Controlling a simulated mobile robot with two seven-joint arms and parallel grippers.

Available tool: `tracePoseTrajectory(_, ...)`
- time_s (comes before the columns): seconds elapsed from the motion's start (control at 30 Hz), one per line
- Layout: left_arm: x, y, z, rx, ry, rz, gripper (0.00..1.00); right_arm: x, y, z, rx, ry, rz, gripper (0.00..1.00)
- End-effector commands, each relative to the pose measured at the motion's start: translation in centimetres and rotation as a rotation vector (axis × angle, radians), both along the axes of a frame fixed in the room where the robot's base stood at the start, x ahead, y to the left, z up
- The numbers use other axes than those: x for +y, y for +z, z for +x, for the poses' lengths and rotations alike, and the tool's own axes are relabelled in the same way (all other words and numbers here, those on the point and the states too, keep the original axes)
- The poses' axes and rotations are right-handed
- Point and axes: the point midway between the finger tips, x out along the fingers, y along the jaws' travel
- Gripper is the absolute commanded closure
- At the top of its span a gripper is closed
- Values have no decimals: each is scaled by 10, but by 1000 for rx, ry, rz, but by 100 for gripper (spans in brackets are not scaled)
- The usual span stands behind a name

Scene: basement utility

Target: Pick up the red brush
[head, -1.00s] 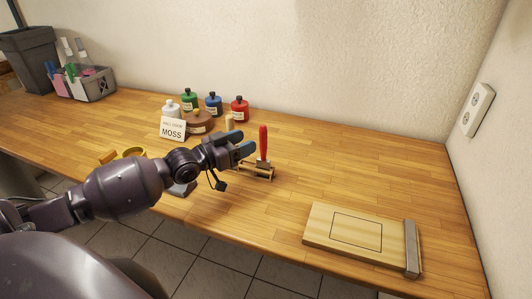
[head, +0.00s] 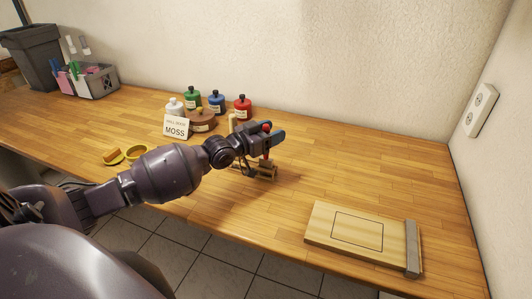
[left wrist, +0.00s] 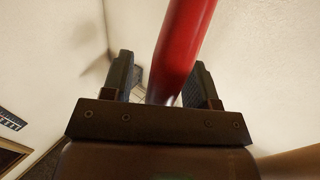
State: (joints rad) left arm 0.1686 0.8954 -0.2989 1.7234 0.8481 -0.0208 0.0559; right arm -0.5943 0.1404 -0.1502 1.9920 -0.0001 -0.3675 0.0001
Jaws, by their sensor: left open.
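The red brush (head: 266,157) stands upright in a small wooden rack (head: 262,174) on the workbench; my gripper hides much of its handle in the head view. My left gripper (head: 274,133) is open and its fingers are at the upper part of the handle. In the left wrist view the red handle (left wrist: 182,45) passes between the two spread fingers (left wrist: 160,88), with a gap visible on the left side. My right gripper is in neither view.
Paint bottles, including a red one (head: 242,106), and a MOSS card (head: 176,127) stand behind and left of my gripper. A wooden board with a metal edge (head: 352,232) lies front right. The bench right of the rack is clear.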

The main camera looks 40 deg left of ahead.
Motion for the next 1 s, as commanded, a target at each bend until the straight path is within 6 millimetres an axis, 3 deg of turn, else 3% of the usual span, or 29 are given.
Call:
tracePoseTrajectory(0.2,0,0,0,1,0,0,48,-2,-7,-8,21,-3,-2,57)
tracePoseTrajectory(0.53,0,0,0,1,0,0,98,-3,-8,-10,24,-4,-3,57)
tracePoseTrajectory(0.83,0,2,0,0,0,0,100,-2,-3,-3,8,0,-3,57)
tracePoseTrajectory(1.0,0,20,0,-2,0,-2,100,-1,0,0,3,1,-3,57)
